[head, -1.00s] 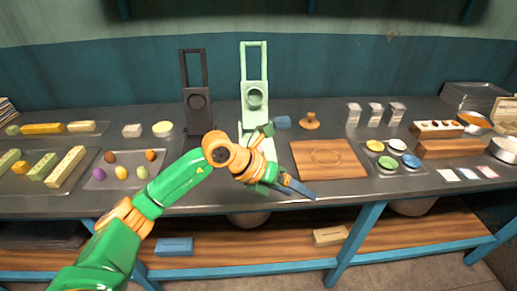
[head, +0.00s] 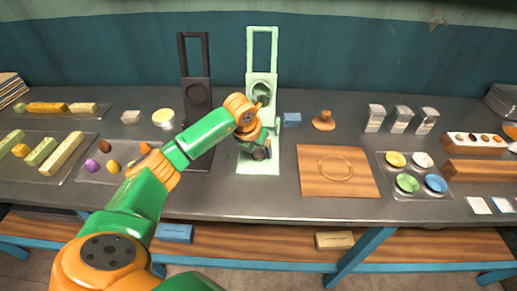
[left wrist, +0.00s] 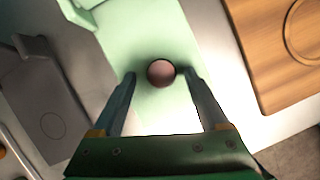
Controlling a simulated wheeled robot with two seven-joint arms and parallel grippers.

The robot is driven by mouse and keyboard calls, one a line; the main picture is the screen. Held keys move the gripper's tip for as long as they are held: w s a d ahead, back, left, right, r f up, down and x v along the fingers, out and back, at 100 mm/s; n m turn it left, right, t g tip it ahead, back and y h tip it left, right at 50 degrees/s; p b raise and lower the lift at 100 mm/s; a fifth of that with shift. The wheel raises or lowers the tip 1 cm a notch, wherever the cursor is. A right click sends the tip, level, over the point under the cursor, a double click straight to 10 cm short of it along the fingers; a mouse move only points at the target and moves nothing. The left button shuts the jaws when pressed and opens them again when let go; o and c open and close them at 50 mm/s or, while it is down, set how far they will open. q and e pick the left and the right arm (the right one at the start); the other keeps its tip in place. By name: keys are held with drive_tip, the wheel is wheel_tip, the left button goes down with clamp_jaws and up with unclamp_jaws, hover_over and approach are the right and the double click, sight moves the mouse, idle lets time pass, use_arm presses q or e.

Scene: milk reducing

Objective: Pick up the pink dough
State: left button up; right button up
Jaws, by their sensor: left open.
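The pink dough (left wrist: 161,73) is a small round dusky-pink ball on the pale green press (left wrist: 135,30) in the left wrist view. In the head view the green press (head: 262,62) stands at the back of the counter, and the dough is hidden by my arm. My left gripper (left wrist: 160,74) is open, with one finger on each side of the ball. Small gaps seem to remain between fingers and ball; contact is not clear. In the head view my left gripper (head: 258,154) points down over the press's base plate. My right gripper is out of view.
A black press (head: 197,90) stands to the left. The counter in front is clear.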

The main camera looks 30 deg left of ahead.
use_arm(q)
drive_tip(key=shift+w+f, duration=0.3)
drive_tip(key=shift+w, duration=0.1)
drive_tip(key=shift+s+r, duration=0.15)
drive_tip(key=shift+s, duration=0.1)
drive_tip(key=c, duration=0.9)
clamp_jaws()
drive_tip(key=shift+w, duration=0.1)
